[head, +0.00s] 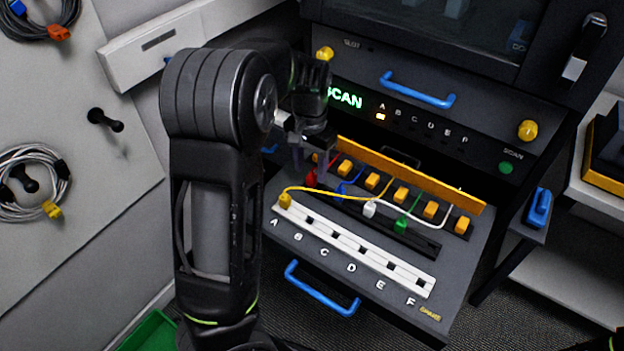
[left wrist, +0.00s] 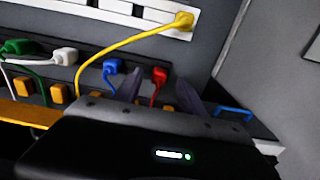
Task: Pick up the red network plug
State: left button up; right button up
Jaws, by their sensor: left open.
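The red network plug (head: 311,180) sits at the left end of the black strip on the pulled-out tray, with a red cable rising from it. In the left wrist view the red plug (left wrist: 158,76) shows between the two fingers. My left gripper (head: 309,155) is open just above and behind the red plug; in the left wrist view its fingertips (left wrist: 160,90) lie on either side of it. Whether they touch it I cannot tell. A blue plug (left wrist: 113,66) is close beside the finger on the left.
A white plug (head: 369,208) and a green plug (head: 401,224) sit farther right on the black strip. A yellow plug (head: 285,200) is in slot A of the white strip (head: 345,250); its cable arcs over the tray. An orange bar (head: 410,175) stands behind.

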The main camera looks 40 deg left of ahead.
aim_at(311, 177)
pick_arm(q)
notch_tip(311, 177, down, 4)
jog(key=shift+r, duration=0.1)
jog(key=shift+c, duration=0.2)
dwell(0.4)
grip_shut()
dwell(0.4)
